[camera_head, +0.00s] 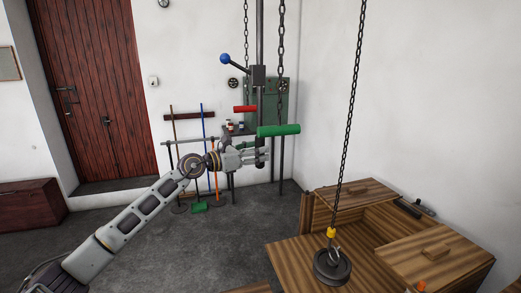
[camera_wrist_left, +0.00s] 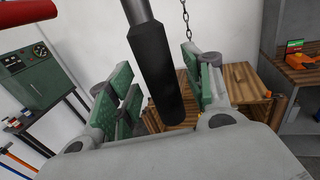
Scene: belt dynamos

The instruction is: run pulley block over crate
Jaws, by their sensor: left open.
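The pulley block (camera_head: 332,266) is a dark round block hanging from a chain (camera_head: 351,110) by a yellow fitting. In the head view it hangs in front of the wooden crate (camera_head: 438,252); its height over the wood is hard to tell. My left gripper (camera_head: 262,155) is open beside a dark hanging bar (camera_head: 260,176). In the left wrist view, the bar's black grip (camera_wrist_left: 165,85) stands between the green-padded fingers of my left gripper (camera_wrist_left: 163,92). Contact cannot be told. My right gripper is out of view.
A green panel (camera_head: 264,102) and tools stand at the wall. The floor (camera_head: 225,252) between is clear.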

